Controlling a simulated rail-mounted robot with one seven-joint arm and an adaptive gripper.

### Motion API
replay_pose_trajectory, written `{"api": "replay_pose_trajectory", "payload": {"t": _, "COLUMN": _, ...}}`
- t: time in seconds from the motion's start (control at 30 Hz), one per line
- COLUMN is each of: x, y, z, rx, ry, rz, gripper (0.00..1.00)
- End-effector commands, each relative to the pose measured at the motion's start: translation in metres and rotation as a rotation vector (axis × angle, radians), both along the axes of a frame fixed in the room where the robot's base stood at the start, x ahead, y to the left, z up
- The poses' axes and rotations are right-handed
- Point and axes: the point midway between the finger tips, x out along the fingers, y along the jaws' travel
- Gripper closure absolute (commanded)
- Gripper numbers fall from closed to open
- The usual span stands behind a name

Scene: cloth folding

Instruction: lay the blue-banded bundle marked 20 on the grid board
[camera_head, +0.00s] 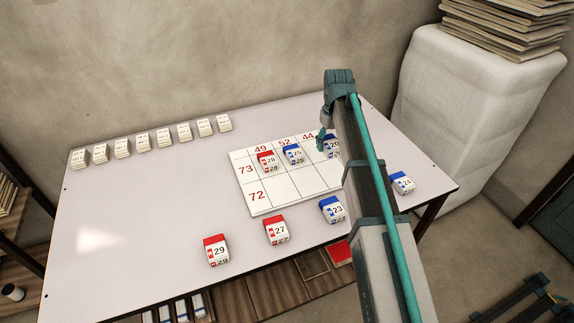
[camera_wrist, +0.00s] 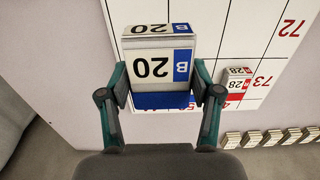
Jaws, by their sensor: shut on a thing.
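The blue-banded bundle marked 20 (camera_wrist: 155,68) is held between the two fingers of my gripper (camera_wrist: 160,80) in the wrist view. In the head view the bundle (camera_head: 331,147) shows at the top right cell of the grid board (camera_head: 283,190), under column 44 in row 73, partly hidden by my arm. I cannot tell whether it touches the board. The board also shows in the wrist view (camera_wrist: 270,45). My gripper is mostly hidden behind my arm in the head view, with a teal part (camera_head: 322,139) showing beside the bundle.
On the board's row 73 lie red bundle 28 (camera_head: 267,161) and blue bundle 25 (camera_head: 293,154). Bundles 29 (camera_head: 217,250), 27 (camera_head: 276,230), 23 (camera_head: 332,209) and 24 (camera_head: 402,183) lie off the board. Several pale bundles (camera_head: 143,142) line the back. The table's left (camera_head: 130,195) has free room.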

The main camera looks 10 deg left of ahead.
Motion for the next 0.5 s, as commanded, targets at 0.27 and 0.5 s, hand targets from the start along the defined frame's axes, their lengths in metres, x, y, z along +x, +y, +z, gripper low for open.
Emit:
{"api": "replay_pose_trajectory", "payload": {"t": 0.27, "x": 0.044, "y": 0.016, "z": -0.014, "rx": 0.0, "ry": 0.002, "rz": 0.001, "gripper": 0.72}}
{"api": "replay_pose_trajectory", "payload": {"t": 0.5, "x": 0.096, "y": 0.034, "z": -0.038, "rx": -0.001, "ry": 0.001, "rz": 0.001, "gripper": 0.72}}
